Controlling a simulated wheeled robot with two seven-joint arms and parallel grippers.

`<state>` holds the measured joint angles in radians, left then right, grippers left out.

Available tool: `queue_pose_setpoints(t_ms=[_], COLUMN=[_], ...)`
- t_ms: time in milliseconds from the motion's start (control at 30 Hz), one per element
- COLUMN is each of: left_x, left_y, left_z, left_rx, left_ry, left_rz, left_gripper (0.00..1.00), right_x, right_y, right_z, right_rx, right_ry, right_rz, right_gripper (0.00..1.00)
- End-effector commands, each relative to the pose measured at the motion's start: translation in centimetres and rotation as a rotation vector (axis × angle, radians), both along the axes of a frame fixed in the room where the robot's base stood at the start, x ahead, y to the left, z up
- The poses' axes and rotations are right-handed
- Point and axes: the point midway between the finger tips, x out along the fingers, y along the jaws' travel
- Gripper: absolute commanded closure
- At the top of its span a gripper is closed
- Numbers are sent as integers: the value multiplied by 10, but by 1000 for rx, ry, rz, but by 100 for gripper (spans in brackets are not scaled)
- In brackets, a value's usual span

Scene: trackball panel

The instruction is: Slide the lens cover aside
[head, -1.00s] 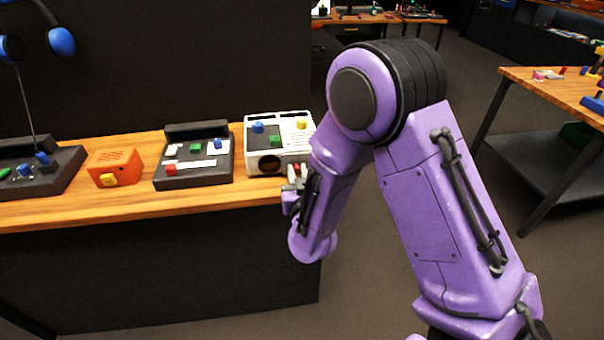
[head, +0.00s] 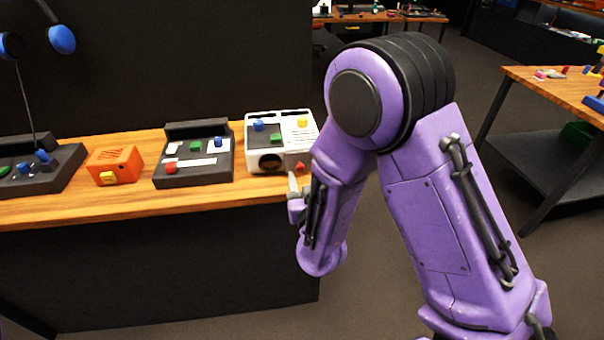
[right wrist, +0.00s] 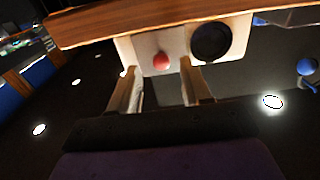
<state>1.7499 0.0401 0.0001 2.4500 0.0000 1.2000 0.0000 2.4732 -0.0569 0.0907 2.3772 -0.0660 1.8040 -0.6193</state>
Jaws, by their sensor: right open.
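The white box (head: 252,155) stands at the right end of the wooden bench. Its front has a round dark lens (head: 270,162), uncovered in view, and a grey plate with a red knob (head: 301,166), apparently the lens cover, to the lens's right. In the right wrist view, which is upside down, the red knob (right wrist: 161,62) is left of the lens (right wrist: 210,40). My right gripper (right wrist: 163,80) is open and empty, its fingers on either side of the knob in picture terms; contact is not visible. In the head view the right gripper (head: 293,181) is just in front of the box. My left gripper is not seen.
A dark button panel (head: 192,182), an orange box (head: 113,166) and a dark joystick console (head: 65,168) stand along the bench (head: 140,208) to the left. A dark wall rises behind. The floor right of the bench is open.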

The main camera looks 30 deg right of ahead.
Motion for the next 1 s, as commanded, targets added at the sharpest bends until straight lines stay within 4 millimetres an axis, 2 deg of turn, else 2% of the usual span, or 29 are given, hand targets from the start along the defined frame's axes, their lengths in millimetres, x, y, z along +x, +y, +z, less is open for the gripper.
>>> queue_pose_setpoints(t_ms=[67, 167, 233, 333, 500, 1000], left_x=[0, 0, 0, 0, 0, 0], left_y=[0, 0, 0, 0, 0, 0], left_z=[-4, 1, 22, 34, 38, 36], left_rx=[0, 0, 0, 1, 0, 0], left_ry=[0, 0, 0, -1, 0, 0], left_rz=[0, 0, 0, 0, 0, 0], left_gripper=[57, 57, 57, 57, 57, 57], right_x=[-20, -45, -53, -62, -69, -69], right_y=[9, 19, 23, 26, 29, 29], right_z=[-2, 1, 9, 6, 1, 0], right_rx=[-4, -5, -5, -4, -1, 7], right_ry=[2, 4, 6, 5, 1, -2], right_rz=[4, 4, 3, 1, 0, 1], right_gripper=[52, 52, 52, 52, 52, 52])
